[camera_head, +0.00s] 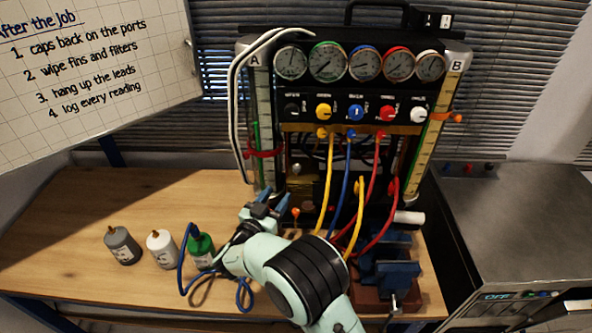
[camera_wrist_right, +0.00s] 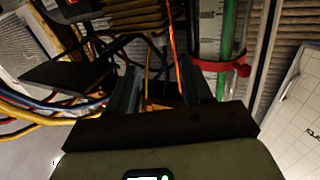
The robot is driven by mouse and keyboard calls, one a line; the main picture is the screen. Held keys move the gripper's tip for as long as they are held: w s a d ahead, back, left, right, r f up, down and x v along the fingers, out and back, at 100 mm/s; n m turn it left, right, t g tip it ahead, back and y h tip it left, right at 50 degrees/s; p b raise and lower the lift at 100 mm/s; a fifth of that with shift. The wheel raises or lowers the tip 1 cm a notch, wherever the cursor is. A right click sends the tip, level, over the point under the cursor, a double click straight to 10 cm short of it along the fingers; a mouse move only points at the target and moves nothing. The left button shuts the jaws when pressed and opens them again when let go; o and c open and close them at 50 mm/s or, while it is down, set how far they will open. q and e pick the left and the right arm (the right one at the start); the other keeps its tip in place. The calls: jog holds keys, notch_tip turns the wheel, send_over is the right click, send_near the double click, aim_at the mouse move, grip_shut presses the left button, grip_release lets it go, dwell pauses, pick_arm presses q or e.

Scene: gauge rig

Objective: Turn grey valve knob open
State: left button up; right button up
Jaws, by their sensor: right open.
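A row of valve knobs sits on the gauge rig's panel in the head view. The leftmost knob (camera_head: 291,109) is dark grey to black and looks like the grey valve knob; its setting is too small to read. My right gripper (camera_head: 268,206) is open and empty, low in front of the rig's left side, well below the knob and apart from it. In the right wrist view the two dark fingers (camera_wrist_right: 161,92) stand apart, with cables and an orange lead visible beyond them. The grey knob cannot be made out there. My left gripper is not in view.
Yellow (camera_head: 323,111), blue (camera_head: 355,113), red (camera_head: 387,113) and white (camera_head: 418,114) knobs continue the row under several gauges. Coloured hoses (camera_head: 329,190) hang in front. Bottles (camera_head: 122,246) stand on the bench at left; a blue vise (camera_head: 391,272) is at right.

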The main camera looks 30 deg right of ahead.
aim_at(295, 171)
jog(key=p+x, duration=0.2)
jog(key=x, duration=1)
jog(key=shift+d, duration=0.1)
jog(key=shift+w+d+f, duration=0.15)
jog(key=shift+w+d, duration=0.25)
jog(key=shift+d, duration=0.1)
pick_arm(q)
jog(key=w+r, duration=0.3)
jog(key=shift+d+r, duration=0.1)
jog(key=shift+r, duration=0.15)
pick_arm(e)
jog(key=c, duration=0.9)
jog(key=n+t+y+b, duration=0.2)
jog(key=b, duration=0.1)
jog(key=shift+s+d+f+t+y+b, duration=0.1)
jog(key=shift+s+f+t+y+b, duration=0.1)
jog(key=shift+f+t+y+b, duration=0.15)
jog(key=shift+r+n+t, duration=0.15)
jog(key=shift+n+t, duration=0.1)
jog(key=shift+n, duration=0.15)
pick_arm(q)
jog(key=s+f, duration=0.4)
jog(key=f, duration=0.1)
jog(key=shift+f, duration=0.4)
pick_arm(e)
jog(key=shift+w+r+y, duration=0.15)
jog(key=shift+y, duration=0.1)
